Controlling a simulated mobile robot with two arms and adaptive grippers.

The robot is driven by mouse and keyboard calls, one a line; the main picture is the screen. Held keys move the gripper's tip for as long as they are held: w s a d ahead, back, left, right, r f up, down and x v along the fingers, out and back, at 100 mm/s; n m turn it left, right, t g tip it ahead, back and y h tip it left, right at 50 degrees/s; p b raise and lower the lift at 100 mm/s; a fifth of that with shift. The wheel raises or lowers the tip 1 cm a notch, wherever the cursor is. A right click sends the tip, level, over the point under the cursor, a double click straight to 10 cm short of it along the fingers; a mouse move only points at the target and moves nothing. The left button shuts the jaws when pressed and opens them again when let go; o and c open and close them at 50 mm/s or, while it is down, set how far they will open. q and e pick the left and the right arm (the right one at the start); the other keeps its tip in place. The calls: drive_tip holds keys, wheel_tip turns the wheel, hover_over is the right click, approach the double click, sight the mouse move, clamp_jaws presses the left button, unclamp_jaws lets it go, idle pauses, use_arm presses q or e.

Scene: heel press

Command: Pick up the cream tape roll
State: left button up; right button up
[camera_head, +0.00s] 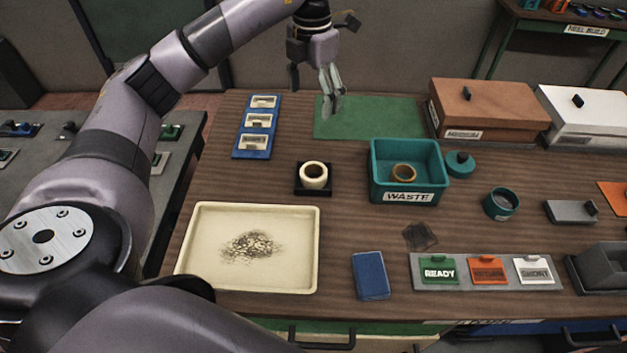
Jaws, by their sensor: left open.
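The cream tape roll (314,176) lies flat on a small black base (313,192) near the middle of the wooden table. Its hole faces up. My left gripper (331,101) is open and empty, with its fingers pointing down above the green mat (377,118) at the back of the table. It is behind the tape roll, slightly to the right in the picture, and well apart from it. My right gripper is not in view.
The teal WASTE bin (408,197), with a brownish ring inside, stands right of the roll. A cream tray (250,248) with small bits is in front. A blue holder (256,126) is back left; a blue block (370,275) is front right. Lidded boxes (484,108) stand back right.

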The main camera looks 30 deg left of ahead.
use_arm(q)
drive_tip(key=b, duration=0.3)
hover_over(313, 168)
drive_tip(key=s, duration=0.1)
wheel_tip(313, 168, down, 4)
drive_tip(key=f, duration=0.1)
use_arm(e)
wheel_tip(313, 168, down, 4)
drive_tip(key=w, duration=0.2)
use_arm(q)
drive_tip(key=f+p, duration=0.2)
drive_tip(key=f, duration=0.3)
drive_tip(key=d+f+p, duration=0.1)
drive_tip(key=f+p, duration=0.1)
drive_tip(key=f, duration=0.4)
drive_tip(key=s+f+p, duration=0.1)
drive_tip(key=f+p, duration=0.1)
drive_tip(key=f, duration=0.3)
drive_tip(key=shift+d+f, duration=0.15)
drive_tip(key=shift+f, duration=0.3)
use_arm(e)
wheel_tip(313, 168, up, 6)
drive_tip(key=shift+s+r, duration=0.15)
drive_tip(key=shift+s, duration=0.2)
use_arm(q)
drive_tip(key=shift+c, duration=0.4)
drive_tip(key=c, duration=1.2)
drive_tip(key=shift+o, duration=0.2)
drive_tip(key=shift+r, duration=0.1)
